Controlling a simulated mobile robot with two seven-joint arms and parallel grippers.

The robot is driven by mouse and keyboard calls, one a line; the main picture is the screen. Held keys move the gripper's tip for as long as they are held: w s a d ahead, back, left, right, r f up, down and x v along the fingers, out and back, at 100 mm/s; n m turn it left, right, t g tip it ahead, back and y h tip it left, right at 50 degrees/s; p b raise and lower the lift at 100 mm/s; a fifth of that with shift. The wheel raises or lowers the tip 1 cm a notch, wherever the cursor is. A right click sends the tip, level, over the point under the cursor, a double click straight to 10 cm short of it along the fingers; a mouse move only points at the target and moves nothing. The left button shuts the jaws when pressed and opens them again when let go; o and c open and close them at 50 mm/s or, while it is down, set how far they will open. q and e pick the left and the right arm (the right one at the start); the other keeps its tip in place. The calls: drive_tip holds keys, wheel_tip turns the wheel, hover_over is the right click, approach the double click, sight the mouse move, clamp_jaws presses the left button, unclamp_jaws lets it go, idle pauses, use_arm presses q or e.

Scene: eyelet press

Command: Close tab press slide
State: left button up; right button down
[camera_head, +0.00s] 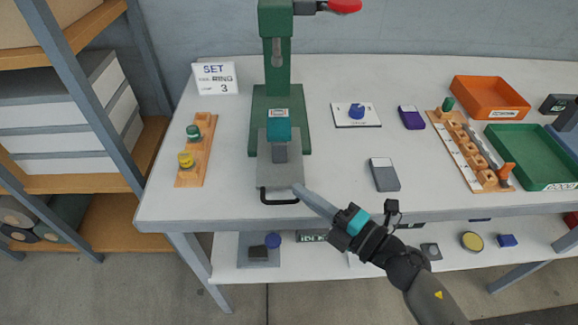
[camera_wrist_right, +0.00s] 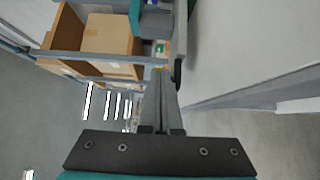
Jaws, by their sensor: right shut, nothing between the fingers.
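The green tab press (camera_head: 276,60) stands on the table at the back left. Its grey slide (camera_head: 276,174) sticks out of the front of the press towards the table's front edge. A teal block (camera_head: 279,131) and a small grey piece (camera_head: 280,153) sit on the slide. A black handle (camera_head: 280,198) is at the slide's front end. My right gripper (camera_head: 297,188) is shut and empty, its tips at the right end of the handle; contact is unclear. The right wrist view shows its shut fingers (camera_wrist_right: 160,85) beside the slide (camera_wrist_right: 181,35) and handle (camera_wrist_right: 177,71). My left gripper is not in view.
A wooden holder (camera_head: 194,148) with green and yellow knobs stands left of the press. A grey box (camera_head: 384,174) lies to the right. Further right are a peg rack (camera_head: 463,150) and orange (camera_head: 490,98) and green (camera_head: 535,155) trays. The table's front edge (camera_head: 400,207) runs below my right gripper.

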sight(289, 176)
drive_tip(key=x, duration=0.3)
drive_tip(key=shift+w+a, duration=0.15)
drive_tip(key=shift+w, duration=0.05)
drive_tip(key=w, duration=0.3)
drive_tip(key=shift+a+b, duration=0.2)
drive_tip(key=shift+b, duration=0.15)
drive_tip(key=shift+w, duration=0.65)
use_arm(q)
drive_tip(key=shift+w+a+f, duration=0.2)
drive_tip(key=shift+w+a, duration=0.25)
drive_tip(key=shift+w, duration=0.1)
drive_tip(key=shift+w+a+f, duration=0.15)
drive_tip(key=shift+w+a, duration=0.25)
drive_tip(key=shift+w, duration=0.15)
